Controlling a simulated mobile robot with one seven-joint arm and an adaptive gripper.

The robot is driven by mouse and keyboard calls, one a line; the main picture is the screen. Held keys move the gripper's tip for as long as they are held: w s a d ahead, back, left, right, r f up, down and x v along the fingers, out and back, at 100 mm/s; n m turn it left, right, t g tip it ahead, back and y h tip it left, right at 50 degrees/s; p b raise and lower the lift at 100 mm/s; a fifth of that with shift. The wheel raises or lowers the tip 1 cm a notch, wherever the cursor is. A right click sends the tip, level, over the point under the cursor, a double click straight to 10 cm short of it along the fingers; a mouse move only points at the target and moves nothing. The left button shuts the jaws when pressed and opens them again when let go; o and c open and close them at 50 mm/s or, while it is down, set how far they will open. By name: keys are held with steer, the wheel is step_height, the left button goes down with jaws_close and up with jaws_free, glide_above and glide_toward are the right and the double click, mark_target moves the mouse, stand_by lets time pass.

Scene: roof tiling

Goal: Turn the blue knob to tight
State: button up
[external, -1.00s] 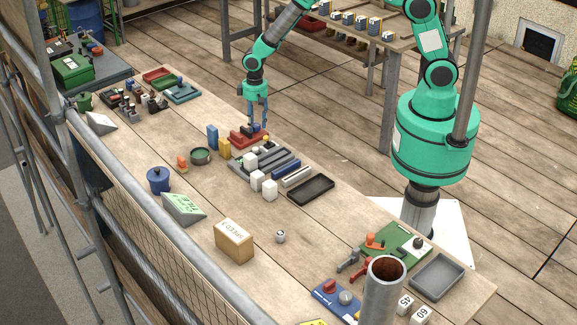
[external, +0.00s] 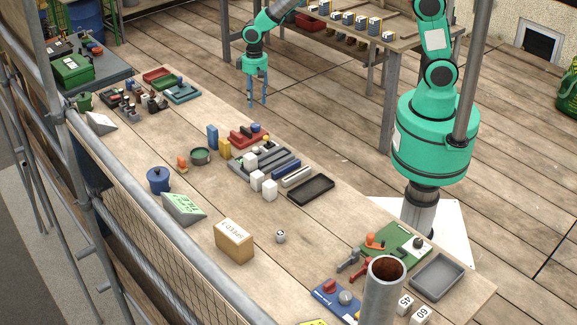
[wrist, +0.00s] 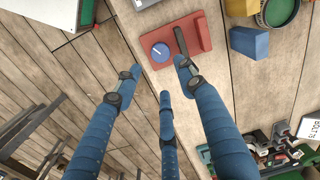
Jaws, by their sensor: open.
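The round blue knob (wrist: 161,53) sits on a red plate (wrist: 158,36) in the wrist view, with a short pale line on its face. A dark bar and a raised red block lie beside it. In the external view the knob (external: 256,128) is a small blue disc on the red fixture (external: 240,138), near the table's far edge. My gripper (external: 257,103) is open and empty above and apart from the fixture. In the wrist view its blue-grey fingers (wrist: 160,78) are spread below the knob, touching nothing. I cannot read any tight mark.
A blue block (wrist: 249,42) and a green-lined round dish (wrist: 277,11) stand beside the fixture in the wrist view. A grey slotted tray (external: 264,161) with white blocks is close to it. The table's far edge is near; floor lies beyond.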

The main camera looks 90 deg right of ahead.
mark_target(256, 125)
stand_by(0.4)
steer(key=n, duration=0.4)
steer(key=r+n+p, duration=0.1)
steer(key=n, duration=0.4)
steer(key=n+p, duration=0.1)
steer(key=n, duration=0.4)
steer(key=shift+s+a+r+h, duration=0.1)
steer(key=shift+a+r+h, duration=0.2)
steer(key=shift+a+r, duration=0.1)
steer(key=f, duration=0.7)
steer(key=f+b, duration=0.1)
steer(key=f, duration=0.5)
steer(key=shift+w+d+f, duration=0.15)
steer(key=shift+w+f, duration=0.05)
steer(key=shift+f, duration=0.2)
steer(key=shift+c, duration=0.2)
steer(key=c, duration=0.8)
